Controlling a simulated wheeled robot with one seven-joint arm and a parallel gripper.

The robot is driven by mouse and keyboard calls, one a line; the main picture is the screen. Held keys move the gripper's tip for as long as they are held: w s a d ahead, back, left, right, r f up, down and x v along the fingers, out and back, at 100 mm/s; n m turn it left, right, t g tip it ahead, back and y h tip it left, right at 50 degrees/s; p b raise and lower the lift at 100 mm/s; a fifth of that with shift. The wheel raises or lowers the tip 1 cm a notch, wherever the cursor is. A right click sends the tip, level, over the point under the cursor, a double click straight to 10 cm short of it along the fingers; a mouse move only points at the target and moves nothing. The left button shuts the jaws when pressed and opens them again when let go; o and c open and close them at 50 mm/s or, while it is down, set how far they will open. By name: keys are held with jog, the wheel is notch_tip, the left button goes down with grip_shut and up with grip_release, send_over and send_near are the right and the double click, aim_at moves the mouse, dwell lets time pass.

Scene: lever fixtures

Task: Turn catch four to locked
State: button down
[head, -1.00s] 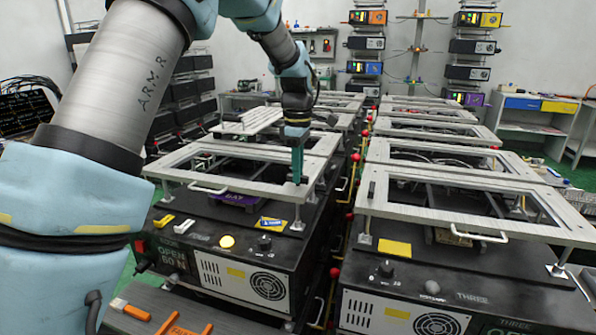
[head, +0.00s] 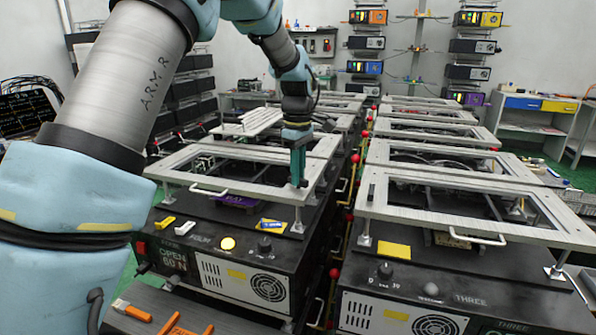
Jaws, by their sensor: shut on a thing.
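My gripper (head: 298,184) points straight down at the near right corner of the grey frame (head: 250,191) on the front left machine. Its fingers are shut on a small dark catch (head: 303,184) on top of that corner. The fingers hide most of the catch, so I cannot read its angle. The label on this machine's front (head: 201,238) is too blurred to read surely.
A narrow gap with red knobs (head: 349,216) runs between the two rows. Yellow and white pieces (head: 185,228) lie on the left machine.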

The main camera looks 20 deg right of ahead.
jog(key=m+p, duration=0.1)
jog(key=m, duration=0.2)
jog(key=shift+m, duration=0.4)
jog(key=m+p, duration=0.1)
jog(key=m, duration=0.2)
jog(key=shift+m, duration=0.3)
jog(key=m, duration=0.3)
jog(key=shift+m+p, duration=0.3)
jog(key=shift+p, duration=0.05)
jog(key=shift+m+p, duration=0.35)
jog(key=shift+m, duration=1.45)
jog(key=shift+s, duration=0.1)
jog(key=c, duration=0.8)
grip_release()
jog(key=shift+c, duration=0.2)
